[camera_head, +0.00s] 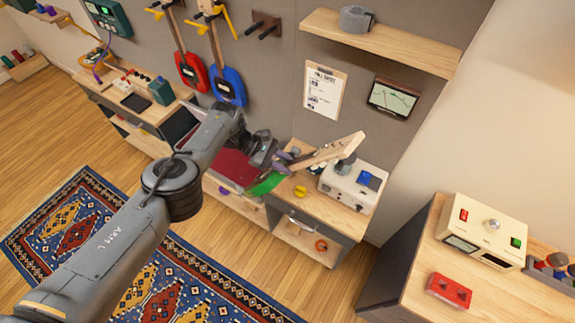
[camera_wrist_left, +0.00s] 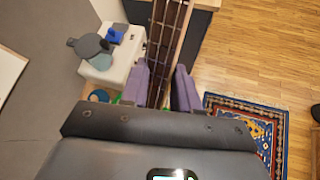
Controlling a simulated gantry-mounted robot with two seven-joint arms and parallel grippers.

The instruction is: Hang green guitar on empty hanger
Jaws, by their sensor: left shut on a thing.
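The green guitar (camera_head: 266,184) is tilted over the wooden cabinet, its green body low at the left and its pale neck and headstock pointing up to the right. My left gripper (camera_head: 283,161) is shut on its neck. In the left wrist view the neck (camera_wrist_left: 168,45) runs between the purple fingers of the gripper (camera_wrist_left: 160,92). Much of the guitar's body is hidden behind my gripper. The empty hanger (camera_head: 263,25) is a dark two-pronged hook on the grey wall, above and to the left of my gripper. My right gripper is not in view.
A red guitar (camera_head: 192,72) and a blue guitar (camera_head: 228,86) hang left of the empty hanger. A wooden shelf (camera_head: 385,42) juts out at its right. A white device (camera_head: 351,186) stands on the cabinet beside the guitar neck. A clipboard (camera_head: 324,91) hangs on the wall.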

